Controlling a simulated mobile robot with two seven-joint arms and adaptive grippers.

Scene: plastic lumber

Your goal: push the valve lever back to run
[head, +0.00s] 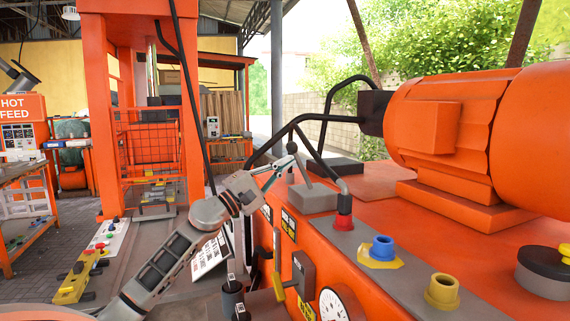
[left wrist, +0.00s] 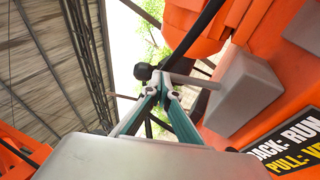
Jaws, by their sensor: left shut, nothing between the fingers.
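The valve lever (head: 299,165) is a thin grey rod with a black ball knob, rising from a grey block (head: 314,199) on the orange machine top. In the left wrist view, the lever's black knob (left wrist: 143,72) is just beyond the fingertips, and its rod runs right to the grey block (left wrist: 238,95). A sign (left wrist: 290,138) below the block reads "BACK: RUN" and "PULL: VE…", the rest cut off. My left gripper (head: 287,162) is shut and empty, its tips close beside the rod below the knob. I cannot tell whether they touch. My right gripper is not in view.
A black bent pipe (head: 320,160) stands behind the lever. A large orange motor (head: 440,130) fills the right. Red, blue and yellow fittings (head: 379,249) line the machine's front, above a gauge (head: 335,305) and a yellow handle (head: 278,286).

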